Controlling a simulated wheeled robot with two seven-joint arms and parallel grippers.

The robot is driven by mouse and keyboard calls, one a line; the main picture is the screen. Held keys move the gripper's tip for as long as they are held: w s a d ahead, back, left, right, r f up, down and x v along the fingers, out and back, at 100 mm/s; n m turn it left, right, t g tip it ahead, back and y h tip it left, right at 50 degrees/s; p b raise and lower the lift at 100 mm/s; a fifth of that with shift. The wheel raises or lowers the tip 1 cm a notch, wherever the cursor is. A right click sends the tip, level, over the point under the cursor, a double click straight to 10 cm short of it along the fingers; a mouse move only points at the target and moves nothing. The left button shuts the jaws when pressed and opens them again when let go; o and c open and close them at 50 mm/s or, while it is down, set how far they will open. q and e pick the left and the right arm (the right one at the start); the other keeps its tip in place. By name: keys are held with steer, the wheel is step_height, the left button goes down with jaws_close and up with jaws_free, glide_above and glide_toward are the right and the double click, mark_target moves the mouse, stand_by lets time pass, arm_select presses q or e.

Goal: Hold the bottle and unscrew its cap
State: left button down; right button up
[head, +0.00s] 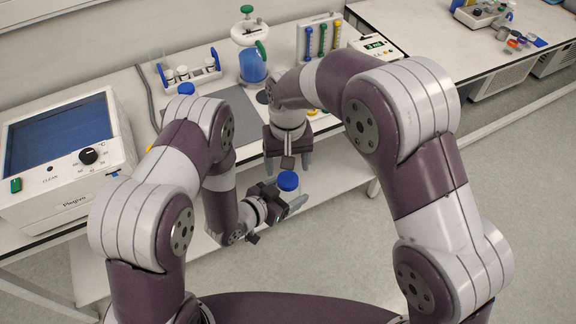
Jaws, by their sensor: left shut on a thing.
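The bottle (289,195) has a round blue cap (288,181) and stands roughly upright in front of the table edge. My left gripper (282,204) is shut on the bottle's body, below the cap, and hides part of it. The cap is on the bottle. My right gripper (288,165) points down just above and behind the cap in the picture. Its fingers look spread apart, with nothing seen between them. I cannot tell the exact gap between its fingertips and the cap.
Another blue cap (186,88) shows behind my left arm. A second table (430,30) stands at right.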

mark_target(288, 179)
step_height(288, 179, up, 2)
steer(key=m, duration=0.4)
steer(key=shift+w+r, duration=0.1)
steer(key=shift+w, duration=0.05)
steer(key=shift+r+m, duration=0.2)
steer(key=shift+m, duration=0.5)
steer(key=shift+d+f, duration=0.1)
steer(key=shift+f, duration=0.15)
step_height(288, 179, down, 7)
steer(key=shift+f, duration=0.1)
steer(key=c, duration=1.1)
steer(key=shift+n, duration=1.1)
steer(key=shift+r, duration=1.2)
